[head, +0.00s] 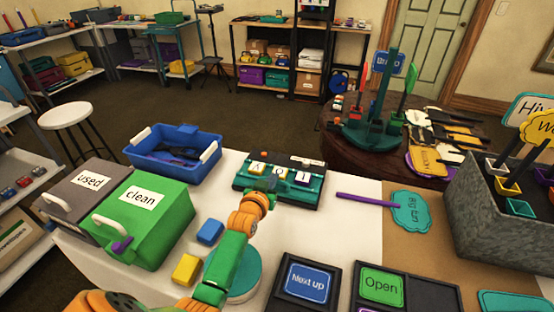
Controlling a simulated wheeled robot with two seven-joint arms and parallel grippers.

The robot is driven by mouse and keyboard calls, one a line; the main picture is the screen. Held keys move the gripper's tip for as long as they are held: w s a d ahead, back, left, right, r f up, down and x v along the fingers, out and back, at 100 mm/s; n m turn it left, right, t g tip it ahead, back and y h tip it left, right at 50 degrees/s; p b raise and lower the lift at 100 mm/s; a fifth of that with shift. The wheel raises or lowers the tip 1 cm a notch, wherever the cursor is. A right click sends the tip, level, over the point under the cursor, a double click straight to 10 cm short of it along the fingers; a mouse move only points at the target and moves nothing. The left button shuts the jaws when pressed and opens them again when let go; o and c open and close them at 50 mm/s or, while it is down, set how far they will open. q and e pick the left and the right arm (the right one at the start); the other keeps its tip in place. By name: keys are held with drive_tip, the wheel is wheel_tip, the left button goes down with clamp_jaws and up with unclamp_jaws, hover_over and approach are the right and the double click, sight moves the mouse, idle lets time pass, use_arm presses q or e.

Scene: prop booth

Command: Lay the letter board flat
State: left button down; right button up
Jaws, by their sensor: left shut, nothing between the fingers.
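My left arm, green and orange, reaches up from the bottom left. My left gripper (271,182) is at the front side of the board, left of its middle. The fingertips are small and dark against it, and I cannot tell whether they touch it. The gripper holds nothing. My right gripper is not in view.
A blue bin (174,158), a grey "used" box (82,190) and a green "clean" box (145,225) stand left. Blue (210,232) and yellow (186,269) blocks lie nearby. A teal sign with a purple handle (367,201) lies right.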

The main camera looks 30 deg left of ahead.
use_arm(q)
drive_tip(key=shift+s+d+f, duration=0.1)
drive_tip(key=shift+s+f, duration=0.1)
drive_tip(key=shift+f, duration=0.45)
drive_tip(key=shift+r, duration=0.1)
drive_tip(key=s+d+r+p, duration=0.1)
drive_tip(key=s+d+r, duration=0.2)
drive_tip(key=s+r, duration=0.3)
drive_tip(key=s+d+r+p, duration=0.1)
drive_tip(key=s+d+r, duration=0.3)
drive_tip(key=s+r, duration=0.2)
drive_tip(key=shift+r+p, duration=0.4)
drive_tip(key=shift+r, duration=0.55)
